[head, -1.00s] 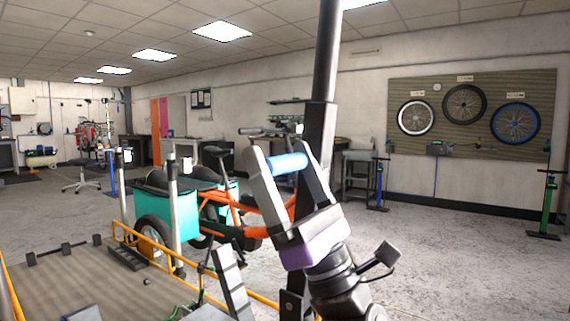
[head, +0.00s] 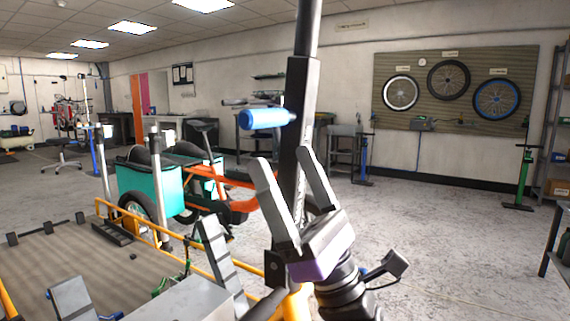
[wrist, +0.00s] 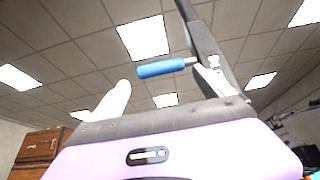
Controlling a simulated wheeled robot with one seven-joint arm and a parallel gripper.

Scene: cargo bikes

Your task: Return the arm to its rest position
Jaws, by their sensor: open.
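My gripper (head: 285,160) is open, its two grey fingers pointing up and spread apart, with nothing between them. A blue cylindrical handle (head: 265,118) sits just above the fingertips in the head view, beside the black post (head: 302,90). It appears apart from my fingers. In the wrist view the blue handle (wrist: 162,68) with its short metal shaft lies beyond the fingers, beside the dark post (wrist: 202,35). My arm is bent below and right of the post.
A teal cargo bike (head: 150,185) with an orange frame stands left of the post. A yellow rail (head: 140,230) borders a ribbed platform (head: 60,265) at lower left. A green stand (head: 522,180) is at right. The floor right of my arm is mostly clear.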

